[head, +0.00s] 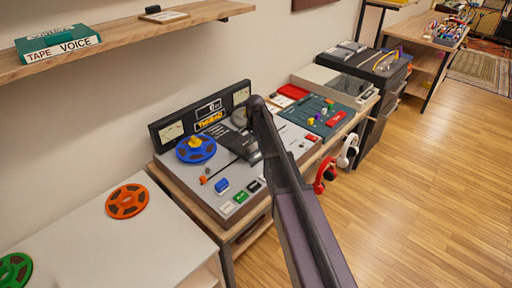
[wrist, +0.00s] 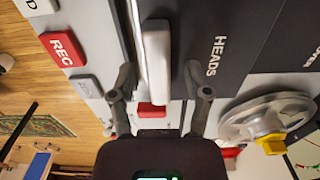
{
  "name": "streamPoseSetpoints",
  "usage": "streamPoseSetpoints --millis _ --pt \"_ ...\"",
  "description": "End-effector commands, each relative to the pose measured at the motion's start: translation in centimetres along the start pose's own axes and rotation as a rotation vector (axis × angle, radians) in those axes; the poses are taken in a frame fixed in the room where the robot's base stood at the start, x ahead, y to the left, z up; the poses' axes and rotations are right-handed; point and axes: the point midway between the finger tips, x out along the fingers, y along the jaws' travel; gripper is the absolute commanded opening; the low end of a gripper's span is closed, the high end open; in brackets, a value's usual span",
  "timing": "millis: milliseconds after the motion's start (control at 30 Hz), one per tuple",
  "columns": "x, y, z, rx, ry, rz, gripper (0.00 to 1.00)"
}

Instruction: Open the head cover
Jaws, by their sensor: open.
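The head cover (wrist: 225,35) is a dark grey panel marked HEADS in the wrist view. A pale bar-shaped handle (wrist: 157,60) runs along its left edge. My gripper (wrist: 160,75) is open, with one finger on each side of the handle's near end. I cannot tell if either finger touches it. The cover looks closed, lying flat on the tape deck. In the head view the tape deck (head: 207,185) stands on a wooden bench, and my arm and gripper hide most of the cover area.
A blue reel (head: 196,148) sits on the deck's left, and a grey reel (wrist: 268,117) with a yellow knob shows right of my gripper. A red REC button (wrist: 63,48) lies to the left. An orange reel (head: 127,201) lies on the white table. Wooden floor is clear at right.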

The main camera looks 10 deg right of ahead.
Motion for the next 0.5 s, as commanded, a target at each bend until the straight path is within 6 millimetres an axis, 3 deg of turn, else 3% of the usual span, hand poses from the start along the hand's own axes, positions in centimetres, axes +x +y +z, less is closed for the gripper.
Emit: streamPoseSetpoints --millis 400,433,500 --pt "0.26 -0.01 0.01 0.000 0.000 0.000 0.63" --pt "0.26 -0.01 0.01 0.000 0.000 0.000 0.60" --pt "0.26 -0.01 0.01 0.000 0.000 0.000 0.39"
